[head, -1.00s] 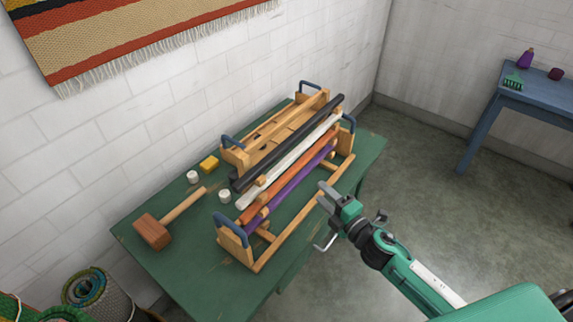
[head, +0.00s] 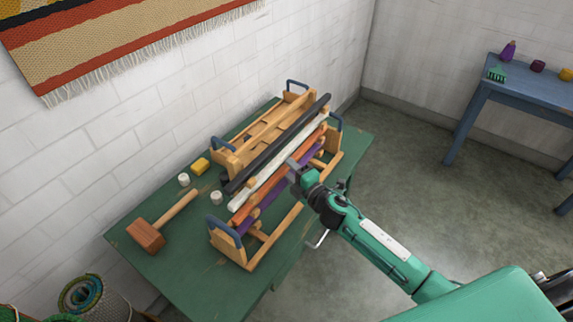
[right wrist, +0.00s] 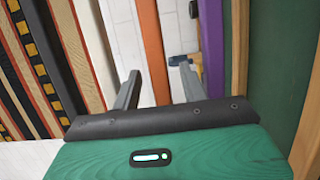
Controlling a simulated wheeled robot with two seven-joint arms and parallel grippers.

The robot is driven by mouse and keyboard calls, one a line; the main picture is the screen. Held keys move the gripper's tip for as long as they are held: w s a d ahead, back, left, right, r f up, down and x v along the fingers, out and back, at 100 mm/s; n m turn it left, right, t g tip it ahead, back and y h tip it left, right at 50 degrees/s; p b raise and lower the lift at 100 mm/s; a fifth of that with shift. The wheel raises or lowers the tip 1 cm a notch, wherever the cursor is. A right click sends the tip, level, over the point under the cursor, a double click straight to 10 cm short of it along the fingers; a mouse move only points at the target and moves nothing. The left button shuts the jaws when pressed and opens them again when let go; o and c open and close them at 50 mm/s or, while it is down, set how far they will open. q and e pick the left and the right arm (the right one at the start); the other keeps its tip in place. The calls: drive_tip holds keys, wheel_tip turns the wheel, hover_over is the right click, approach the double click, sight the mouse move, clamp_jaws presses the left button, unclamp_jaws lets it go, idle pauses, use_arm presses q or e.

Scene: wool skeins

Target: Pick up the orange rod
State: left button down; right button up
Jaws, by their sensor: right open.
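The orange rod (head: 241,214) lies lengthwise in a wooden rack on the green table, between a white rod (head: 247,194) and a purple rod (head: 270,198). My right gripper (head: 292,164) is over the rod's middle and hides part of it. In the right wrist view the orange rod (right wrist: 151,45) runs between the two spread fingers of my right gripper (right wrist: 158,78), with gaps on both sides. The purple rod (right wrist: 211,45) is just outside the right finger. The gripper is open and empty; how deep the fingers reach is hard to tell. My left gripper is not in view.
A black rod (head: 280,142) lies beyond the white one. The rack has blue handles (head: 224,229) at its ends. A blue table (head: 530,96) is far right.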

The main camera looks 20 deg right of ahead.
drive_tip(key=shift+w+a, duration=0.2)
drive_tip(key=shift+w, duration=0.3)
clamp_jaws()
